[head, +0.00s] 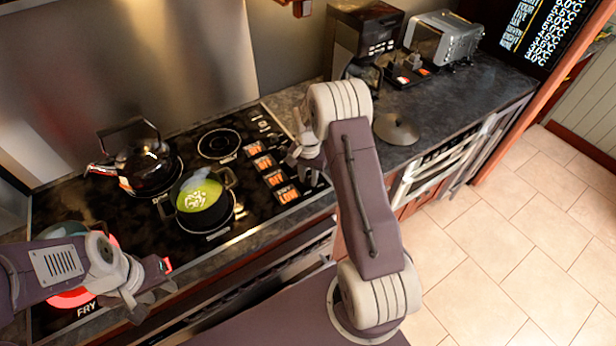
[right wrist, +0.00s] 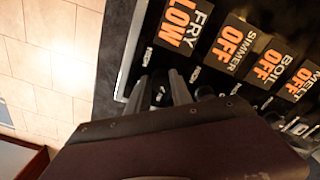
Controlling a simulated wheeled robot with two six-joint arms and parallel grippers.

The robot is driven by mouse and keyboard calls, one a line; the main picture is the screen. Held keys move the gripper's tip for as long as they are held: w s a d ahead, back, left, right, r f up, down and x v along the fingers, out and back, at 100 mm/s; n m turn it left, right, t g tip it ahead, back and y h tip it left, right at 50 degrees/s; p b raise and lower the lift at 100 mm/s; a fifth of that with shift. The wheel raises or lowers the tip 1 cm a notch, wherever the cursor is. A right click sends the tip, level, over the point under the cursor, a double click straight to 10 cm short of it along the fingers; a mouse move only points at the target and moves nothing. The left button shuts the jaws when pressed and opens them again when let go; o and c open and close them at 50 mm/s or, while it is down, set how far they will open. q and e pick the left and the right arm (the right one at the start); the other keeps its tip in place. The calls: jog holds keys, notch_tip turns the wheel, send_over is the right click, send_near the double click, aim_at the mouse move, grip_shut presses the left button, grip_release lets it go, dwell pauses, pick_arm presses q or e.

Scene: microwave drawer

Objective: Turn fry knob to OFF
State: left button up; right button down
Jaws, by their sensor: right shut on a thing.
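The fry display (right wrist: 180,22) in the right wrist view reads FRY LOW; in the head view it is the nearest display (head: 287,195) on the stove's right side. The fry knob (right wrist: 158,95) is a small dark knob below that display, partly hidden by my gripper. My right gripper (right wrist: 166,90) is shut on the fry knob, with one finger on each side. In the head view my right gripper (head: 312,176) is over the knob row, its tips partly hidden. My left gripper (head: 155,285) hangs near the stove's front left edge, touching no knob; its jaw opening is unclear.
The simmer display (right wrist: 230,47), boil and melt displays read OFF, with knobs close beside the fry knob. A pot of green soup (head: 202,196) and a kettle (head: 143,165) stand on the stove. The fry burner (head: 72,299) glows red beneath my left arm.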

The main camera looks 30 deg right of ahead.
aim_at(309, 179)
jog(key=n, duration=0.4)
jog(key=shift+d+n, duration=0.1)
jog(key=shift+n, duration=0.2)
jog(key=shift+w+r+n, duration=0.1)
jog(key=shift+n, duration=1.7)
jog(key=c, duration=1.2)
grip_release()
jog(key=shift+o, duration=0.3)
notch_tip(309, 179, up, 9)
jog(key=b, duration=0.1)
